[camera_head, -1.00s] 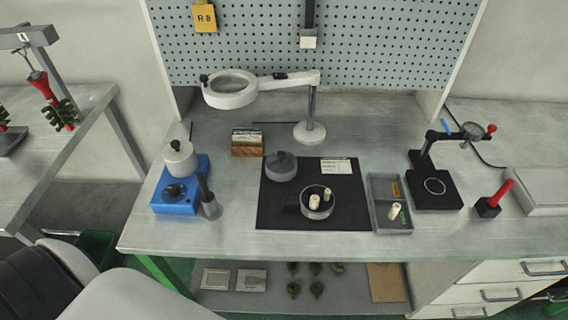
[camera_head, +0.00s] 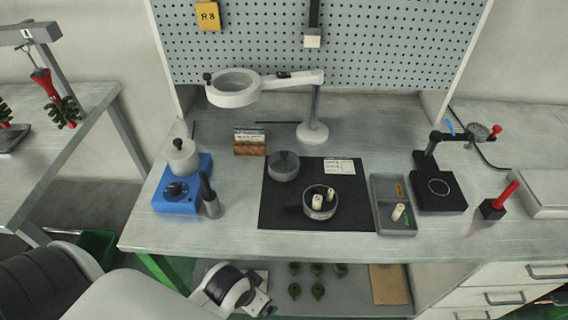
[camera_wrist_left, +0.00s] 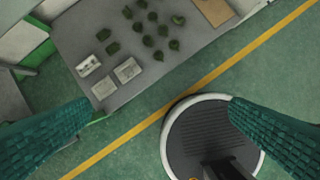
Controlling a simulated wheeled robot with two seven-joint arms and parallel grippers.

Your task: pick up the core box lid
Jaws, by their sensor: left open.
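A grey round piece with a dark knob on top, which looks like the core box lid (camera_head: 284,166), sits on the upper left of the black mat (camera_head: 272,215). An open round grey box (camera_head: 333,205) with white pieces (camera_head: 317,202) stands below and right of it, apart from it. My left gripper (camera_wrist_left: 160,103) is open and empty, its teal fingers wide apart over the floor in the left wrist view. In the head view my left arm shows at the lower left, in front of the bench, and its fingers cannot be made out. My right gripper is not in view.
A blue heater with a white pot (camera_head: 182,158) and a grey tool in a stand (camera_head: 210,205) are left of the mat. A magnifier lamp (camera_head: 233,88) overhangs behind. A divided tray (camera_head: 379,214) lies right. The lower shelf (camera_wrist_left: 88,35) holds green pieces and light blocks.

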